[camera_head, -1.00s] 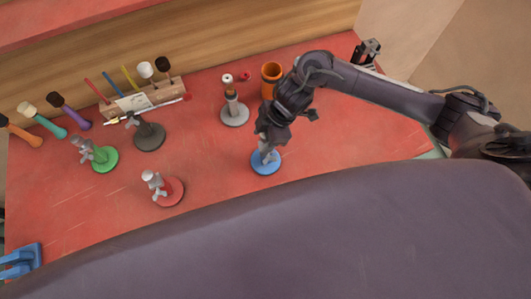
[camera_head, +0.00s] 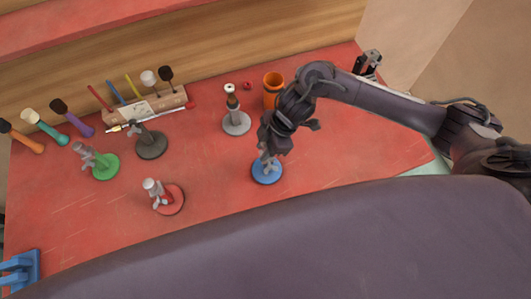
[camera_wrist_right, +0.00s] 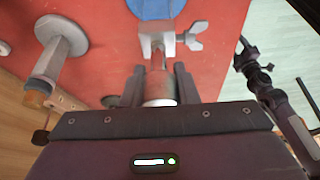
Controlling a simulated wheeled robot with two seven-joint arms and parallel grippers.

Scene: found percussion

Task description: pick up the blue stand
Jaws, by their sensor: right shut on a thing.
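The blue stand has a round blue base (camera_head: 267,171) and a grey metal post with a clamp and wing nut. It stands at the middle right of the red table. My right gripper (camera_head: 268,152) is above the base, pointing down, shut on the upper post. I cannot tell whether the base touches the table. My left gripper is not in view.
A red stand (camera_head: 172,203), green stand (camera_head: 106,169), dark stand (camera_head: 151,147) and grey stand (camera_head: 236,125) are to the left. An orange cup (camera_head: 272,88) is behind the gripper. A wooden rack (camera_head: 150,105) and mallets line the back. The table (camera_head: 220,220) is clear in front.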

